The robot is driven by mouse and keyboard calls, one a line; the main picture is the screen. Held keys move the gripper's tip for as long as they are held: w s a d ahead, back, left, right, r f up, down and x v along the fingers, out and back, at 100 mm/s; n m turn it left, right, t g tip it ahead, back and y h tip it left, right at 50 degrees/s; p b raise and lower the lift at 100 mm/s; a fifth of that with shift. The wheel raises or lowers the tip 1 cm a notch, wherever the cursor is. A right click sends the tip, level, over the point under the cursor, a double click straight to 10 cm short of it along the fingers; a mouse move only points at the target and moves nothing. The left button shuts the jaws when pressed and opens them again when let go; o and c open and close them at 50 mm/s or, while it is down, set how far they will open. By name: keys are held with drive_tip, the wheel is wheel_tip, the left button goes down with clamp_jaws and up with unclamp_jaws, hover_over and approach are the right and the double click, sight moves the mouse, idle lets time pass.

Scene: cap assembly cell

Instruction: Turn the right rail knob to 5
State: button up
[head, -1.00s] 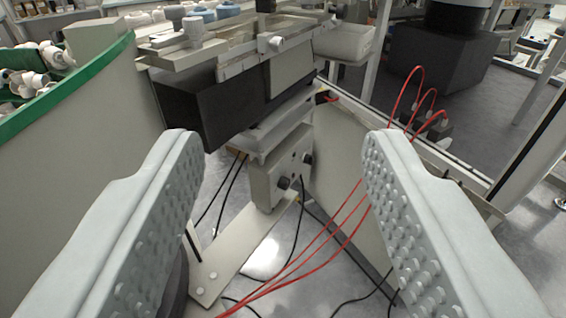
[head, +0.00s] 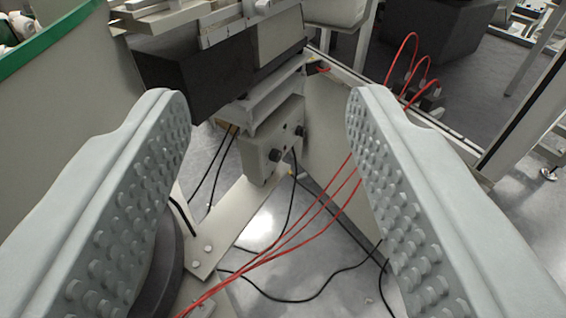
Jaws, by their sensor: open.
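A pale control box (head: 258,150) hangs under the rail unit at the centre of the view. It bears two dark knobs on its face, a nearer one (head: 275,156) and a farther one (head: 300,131). Any scale marks or numbers are too small to read, and I cannot tell which knob is the right rail knob. My gripper (head: 268,97) is open and empty. Its two pale, studded fingers stand wide apart, left and right of the box in the picture, and touch neither knob.
A dark block (head: 195,80) and the pale rail assembly (head: 235,28) stand above the box. A pale bracket plate (head: 230,225) lies below. Red hoses (head: 300,235) and black cables (head: 290,298) cross the floor. A curved wall with green edging (head: 50,45) is at left.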

drive_tip(key=w+d+f+g, duration=0.3)
drive_tip(key=w+f+g, duration=0.3)
drive_tip(key=w+f, duration=0.5)
drive_tip(key=g+y, duration=0.2)
drive_tip(key=y, duration=1.3)
approach(279, 158)
drive_tip(key=x, duration=0.8)
drive_tip(key=shift+a, duration=0.15)
drive_tip(key=c, duration=1)
